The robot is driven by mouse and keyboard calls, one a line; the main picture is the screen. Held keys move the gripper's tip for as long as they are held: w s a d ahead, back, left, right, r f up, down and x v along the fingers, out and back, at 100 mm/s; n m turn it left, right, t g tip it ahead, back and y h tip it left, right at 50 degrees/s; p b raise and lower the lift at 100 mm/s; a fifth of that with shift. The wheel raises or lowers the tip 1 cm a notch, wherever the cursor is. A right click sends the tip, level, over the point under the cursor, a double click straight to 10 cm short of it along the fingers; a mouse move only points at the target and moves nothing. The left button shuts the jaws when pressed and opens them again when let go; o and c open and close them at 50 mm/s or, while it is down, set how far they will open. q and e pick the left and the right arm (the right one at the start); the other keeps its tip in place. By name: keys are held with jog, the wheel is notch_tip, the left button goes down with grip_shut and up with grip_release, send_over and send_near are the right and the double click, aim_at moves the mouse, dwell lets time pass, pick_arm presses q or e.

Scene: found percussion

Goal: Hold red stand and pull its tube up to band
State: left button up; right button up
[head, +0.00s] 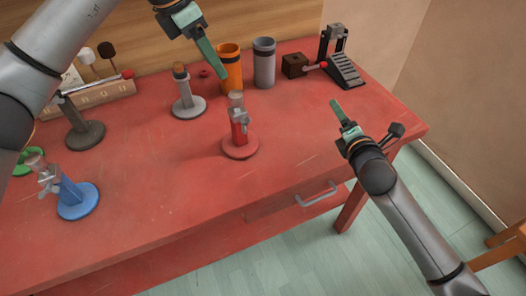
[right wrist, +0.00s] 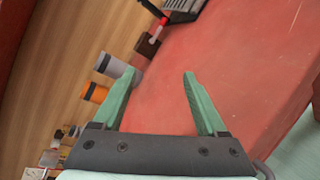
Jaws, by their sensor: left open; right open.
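The red stand (head: 240,147) is upright near the middle of the table, with a round base, a short post and a grey clamp. Its pale, clear-looking tube (head: 235,101) stands upright at the top of the post. A band on the tube is too small to make out. My left gripper (head: 211,58) is open and empty, above and behind the stand at the top of the head view. My right gripper (head: 343,116) is open and empty, to the right of the stand near the table's right front edge. Its two green fingers stand apart in the right wrist view (right wrist: 161,76).
A blue stand (head: 77,201), a grey stand (head: 188,106) and a dark stand (head: 86,135) stand to the left. Orange (head: 230,70) and grey (head: 264,65) cups, a brown block (head: 294,65) and a black pedal (head: 344,70) are behind. The red table (head: 180,190) is clear in front.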

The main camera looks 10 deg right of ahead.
aim_at(242, 137)
jog(key=s+a+n+y, duration=0.1)
jog(key=a+n, duration=0.1)
jog(key=a, duration=0.2)
jog(key=s+a+n+y, duration=0.1)
jog(key=a+n, duration=0.2)
jog(key=a, duration=0.1)
jog(key=s+a+n+g+y, duration=0.1)
jog(key=a+n, duration=0.2)
jog(key=a, duration=0.1)
jog(key=shift+s+r, duration=0.1)
jog(key=shift+r, duration=0.25)
jog(key=s+a+n+y, duration=0.1)
jog(key=a+n, duration=0.1)
jog(key=s+a+n+g, duration=0.1)
jog(key=s+a+n, duration=0.1)
jog(key=a+n, duration=0.1)
jog(key=s+a+n+y, duration=0.1)
jog(key=s+a+n, duration=0.1)
jog(key=a+n, duration=0.1)
jog(key=shift+s+a+f+g+y, duration=0.25)
jog(key=shift+f+g+y, duration=0.05)
jog(key=shift+g, duration=0.1)
jog(key=shift+a, duration=0.2)
jog(key=x, duration=1.2)
jog(key=shift+a+f, duration=0.1)
jog(key=shift+f, duration=0.1)
jog(key=shift+c, duration=0.3)
grip_shut()
